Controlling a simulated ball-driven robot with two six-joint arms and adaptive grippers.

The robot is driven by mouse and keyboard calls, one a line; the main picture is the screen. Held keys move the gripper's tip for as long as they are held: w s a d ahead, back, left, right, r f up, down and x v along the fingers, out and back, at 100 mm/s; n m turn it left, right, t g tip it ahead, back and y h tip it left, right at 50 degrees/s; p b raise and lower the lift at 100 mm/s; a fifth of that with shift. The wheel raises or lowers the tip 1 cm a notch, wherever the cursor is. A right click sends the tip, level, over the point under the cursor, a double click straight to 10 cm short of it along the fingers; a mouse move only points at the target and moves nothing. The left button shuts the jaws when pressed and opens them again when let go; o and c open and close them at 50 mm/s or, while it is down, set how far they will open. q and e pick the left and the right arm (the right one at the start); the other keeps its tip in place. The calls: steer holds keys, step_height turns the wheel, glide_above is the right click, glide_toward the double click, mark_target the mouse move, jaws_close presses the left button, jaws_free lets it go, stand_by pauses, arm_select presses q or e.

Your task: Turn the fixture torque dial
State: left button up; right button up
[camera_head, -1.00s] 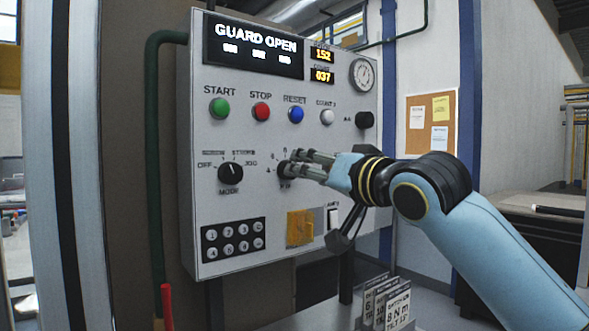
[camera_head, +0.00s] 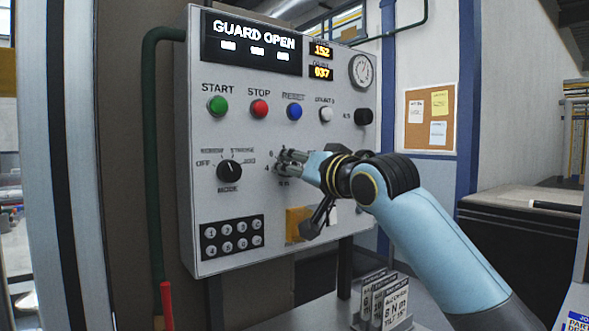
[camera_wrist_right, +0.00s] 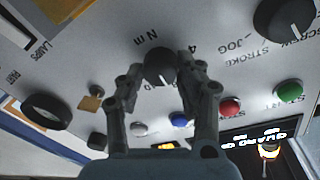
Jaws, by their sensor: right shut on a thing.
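The torque dial (camera_wrist_right: 160,64) is a small black knob with a white pointer mark on the panel, beside the "4" and "N m" lettering. My right gripper (camera_wrist_right: 160,76) is shut on it, with one finger on each side, in the right wrist view. In the head view the fingers (camera_head: 287,163) reach the panel and mostly hide the dial. The control panel (camera_head: 235,140) is light grey, and its display (camera_head: 251,44) reads "GUARD OPEN". A card stand (camera_head: 385,298) below holds several cards; the front one reads "8 N m". My left gripper is not in view.
The mode knob (camera_head: 229,172) sits left of the dial. Start (camera_head: 217,105), stop (camera_head: 260,108) and reset (camera_head: 294,112) buttons run above. A keypad (camera_head: 233,237) and a yellow flap (camera_head: 297,224) are below. Another black knob (camera_head: 364,116) is up right.

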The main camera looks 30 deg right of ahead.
steer(key=c, duration=0.3)
steer(key=n+p, duration=0.1)
steer(key=n, duration=0.1)
steer(key=shift+n, duration=0.4)
steer(key=shift+c, duration=0.2)
steer(key=shift+d+f+n+t+y+b, duration=0.15)
steer(key=shift+n+y+b, duration=0.25)
steer(key=shift+n, duration=3.65)
steer(key=shift+a+f+n+t+y+b, duration=0.1)
steer(key=shift+n+t+y+b, duration=0.25)
steer(key=shift+n, duration=3.7)
